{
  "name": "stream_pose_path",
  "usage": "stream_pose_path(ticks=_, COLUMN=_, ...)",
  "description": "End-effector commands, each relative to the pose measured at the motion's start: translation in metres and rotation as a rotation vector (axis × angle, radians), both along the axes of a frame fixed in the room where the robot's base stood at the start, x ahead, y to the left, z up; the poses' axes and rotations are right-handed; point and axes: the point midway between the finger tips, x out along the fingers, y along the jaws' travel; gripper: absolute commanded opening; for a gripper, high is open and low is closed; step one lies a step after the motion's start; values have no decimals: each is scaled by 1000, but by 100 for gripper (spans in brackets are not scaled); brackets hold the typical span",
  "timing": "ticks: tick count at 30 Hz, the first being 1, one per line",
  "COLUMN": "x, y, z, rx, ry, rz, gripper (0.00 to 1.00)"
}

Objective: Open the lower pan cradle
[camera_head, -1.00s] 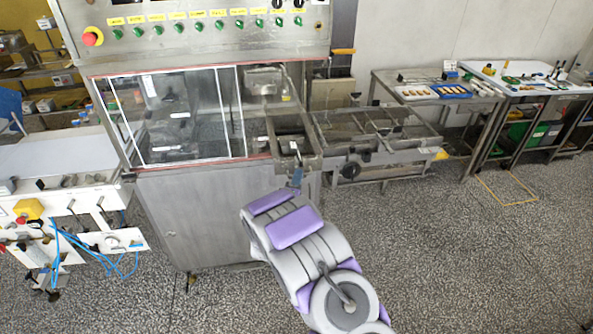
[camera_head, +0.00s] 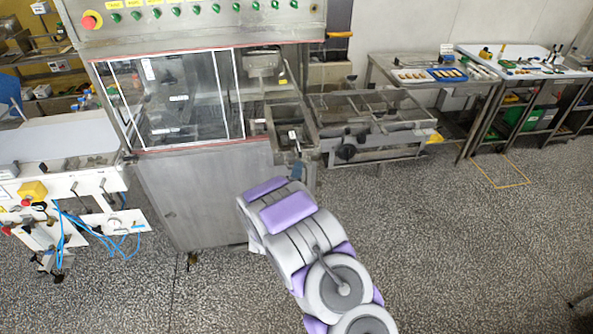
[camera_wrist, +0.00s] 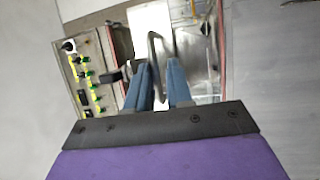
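A grey metal cradle-like tray (camera_head: 309,140) sticks out at the right of the steel machine; I cannot tell for certain that it is the lower pan cradle. My gripper (camera_head: 297,170) is at its front end in the head view, mostly hidden by my purple and grey arm. In the wrist view, my gripper (camera_wrist: 160,80) has its blue fingers apart. A dark bent bar (camera_wrist: 153,45), like a handle, reaches down between the fingers. I cannot tell whether they touch it.
The glazed machine front (camera_head: 180,100) stands left of the tray, under a control panel (camera_head: 200,15). A steel frame with a dark knob (camera_head: 346,152) adjoins on the right. A white conveyor (camera_head: 60,145) with blue hoses is at left. Speckled floor (camera_head: 450,250) at front right is clear.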

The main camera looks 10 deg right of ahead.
Motion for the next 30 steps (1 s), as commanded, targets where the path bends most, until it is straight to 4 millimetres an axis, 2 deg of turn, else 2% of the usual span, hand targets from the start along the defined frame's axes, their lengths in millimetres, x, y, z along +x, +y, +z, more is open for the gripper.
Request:
stream_pose_path(ticks=14, x=-4, y=4, z=3, rx=1, ry=-7, rz=3, gripper=19)
stream_pose_path(ticks=17, x=-15, y=9, z=1, rx=1, ry=-6, rz=3, gripper=19)
stream_pose_path(ticks=30, x=-90, y=41, z=-15, rx=-1, ry=-2, rz=4, gripper=19)
